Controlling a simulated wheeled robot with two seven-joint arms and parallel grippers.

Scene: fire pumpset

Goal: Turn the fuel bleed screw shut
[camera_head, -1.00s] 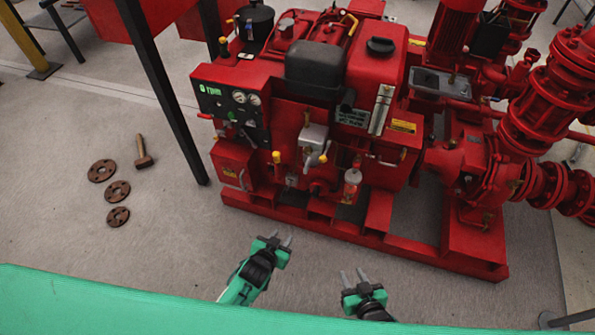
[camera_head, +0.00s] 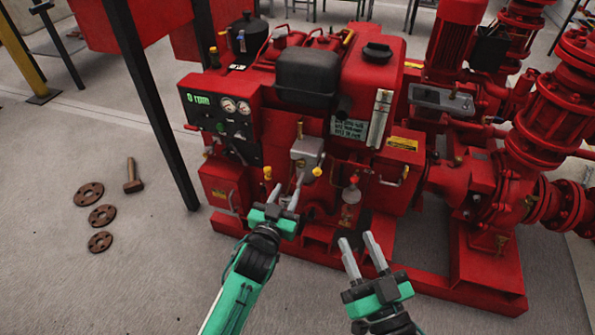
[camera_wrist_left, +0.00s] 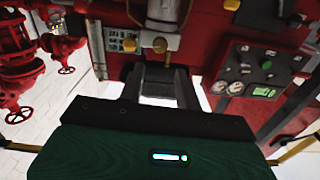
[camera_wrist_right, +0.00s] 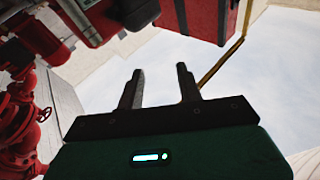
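The fuel bleed screw is too small to make out for certain. On the front of the red pumpset engine (camera_head: 375,80) sits a grey metal block (camera_head: 307,150) with a yellow knob (camera_head: 317,171) at its lower right. My left gripper (camera_head: 286,188) is open and empty, its fingers pointing up just below and left of the block. My right gripper (camera_head: 358,240) is open and empty, lower and to the right, in front of the red base frame.
A control panel (camera_head: 222,113) reading 0 rpm is left of the block. A red-capped gauge or bottle (camera_head: 351,195) stands right of it. Red pipes (camera_head: 560,120) fill the right side.

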